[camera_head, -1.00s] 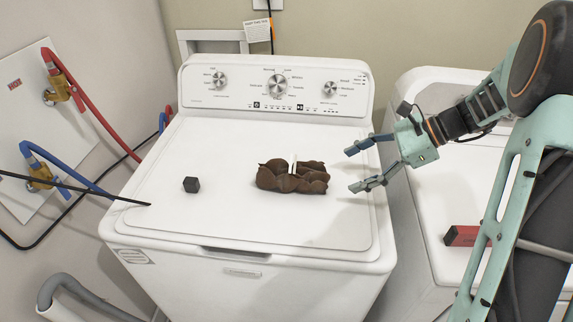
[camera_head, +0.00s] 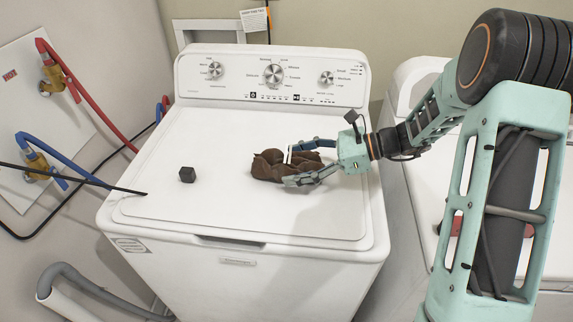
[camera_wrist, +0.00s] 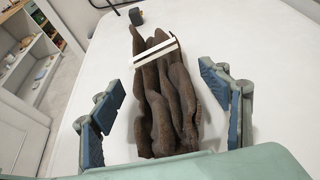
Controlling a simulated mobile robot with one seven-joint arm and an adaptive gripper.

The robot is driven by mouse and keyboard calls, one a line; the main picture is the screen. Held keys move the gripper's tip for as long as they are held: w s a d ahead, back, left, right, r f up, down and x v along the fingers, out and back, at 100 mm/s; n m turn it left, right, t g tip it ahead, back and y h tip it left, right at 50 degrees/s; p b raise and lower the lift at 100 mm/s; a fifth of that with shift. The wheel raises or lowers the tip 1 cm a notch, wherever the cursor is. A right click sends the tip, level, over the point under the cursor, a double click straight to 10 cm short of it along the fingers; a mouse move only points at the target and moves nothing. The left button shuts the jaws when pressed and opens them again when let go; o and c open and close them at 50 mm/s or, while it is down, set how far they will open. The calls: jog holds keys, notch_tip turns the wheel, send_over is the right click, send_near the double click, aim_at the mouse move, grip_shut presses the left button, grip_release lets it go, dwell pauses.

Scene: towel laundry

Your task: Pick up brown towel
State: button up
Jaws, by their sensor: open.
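The brown towel (camera_head: 268,166) is a rolled, wrinkled bundle with a white band around it. It lies on the lid of the white washing machine (camera_head: 180,215). My gripper (camera_head: 292,162) reaches in from the right, its fingers on the far and near sides of the towel's right part. In the wrist view, the towel (camera_wrist: 165,105) lies between my open fingers (camera_wrist: 165,103), with a visible gap on each side. The white band (camera_wrist: 155,51) crosses the towel's far part. The gripper is not closed on it.
A small black cube (camera_head: 187,175) sits on the lid left of the towel, and also shows in the wrist view (camera_wrist: 136,16). The control panel (camera_head: 270,80) rises behind. A second white machine (camera_head: 415,200) stands to the right. The lid's front is clear.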

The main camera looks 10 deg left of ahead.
jog(key=shift+x, duration=1.15)
jog(key=shift+c, duration=0.6)
jog(key=shift+w+r, duration=0.1)
jog(key=c, duration=1.4)
jog(key=shift+r, duration=0.1)
jog(key=shift+r, duration=0.6)
jog(key=s+a+r, duration=0.2)
jog(key=s+r, duration=0.3)
jog(key=s, duration=0.1)
jog(key=s+a+r, duration=0.2)
jog(key=s+r, duration=0.4)
jog(key=s, duration=0.1)
jog(key=shift+s+a+r, duration=0.15)
jog(key=shift+a+r, duration=0.15)
jog(key=shift+a, duration=0.05)
